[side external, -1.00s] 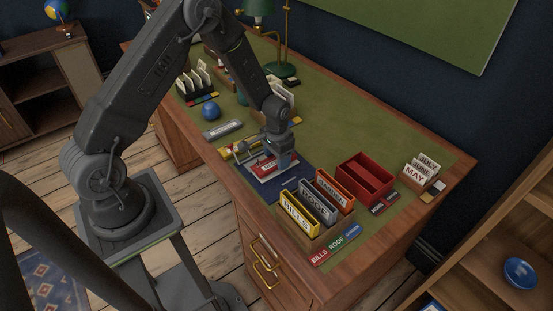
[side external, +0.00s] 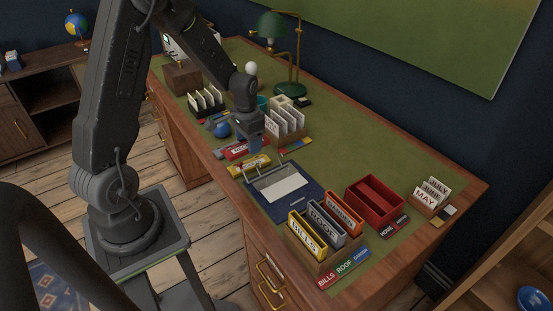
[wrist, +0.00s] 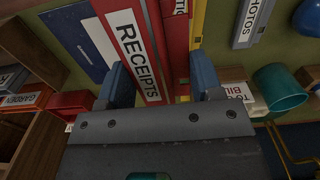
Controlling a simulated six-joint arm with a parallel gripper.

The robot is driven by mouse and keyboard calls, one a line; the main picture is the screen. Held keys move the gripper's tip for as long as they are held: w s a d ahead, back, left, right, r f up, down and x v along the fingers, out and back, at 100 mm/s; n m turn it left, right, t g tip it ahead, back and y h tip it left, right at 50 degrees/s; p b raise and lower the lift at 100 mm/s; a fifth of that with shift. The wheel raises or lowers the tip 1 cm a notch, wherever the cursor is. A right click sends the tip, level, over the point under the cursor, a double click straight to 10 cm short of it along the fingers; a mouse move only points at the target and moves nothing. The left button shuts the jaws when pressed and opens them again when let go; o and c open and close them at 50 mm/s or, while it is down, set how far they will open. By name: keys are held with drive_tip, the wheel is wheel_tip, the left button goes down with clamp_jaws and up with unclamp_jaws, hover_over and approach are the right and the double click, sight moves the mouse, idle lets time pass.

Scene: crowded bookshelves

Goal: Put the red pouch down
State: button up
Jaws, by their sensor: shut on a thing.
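The red pouch (wrist: 128,45), labelled RECEIPTS, lies between the two blue fingers of my gripper (wrist: 160,82) in the wrist view. My gripper is shut on it. In the side view my gripper (side external: 256,148) is low over the green desk top, and the red pouch (side external: 235,152) shows to its left. Whether the pouch touches the desk is unclear. Another red labelled piece (wrist: 176,8) shows beyond the pouch in the wrist view.
A yellow pouch (side external: 249,165) lies close in front. A blue ball (side external: 222,130) and card racks (side external: 286,125) stand near my gripper. The back right desk area (side external: 360,150) is clear.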

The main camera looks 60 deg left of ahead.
drive_tip(key=shift+w+a+r+n, duration=0.1)
drive_tip(key=shift+w+a+n, duration=0.1)
drive_tip(key=shift+w+n, duration=0.6)
drive_tip(key=w+n, duration=0.6)
drive_tip(key=n, duration=2.8)
hover_over(329, 168)
wheel_tip(329, 168, down, 8)
drive_tip(key=shift+w+a, duration=0.1)
drive_tip(key=shift+f, duration=2)
drive_tip(key=shift+f, duration=0.3)
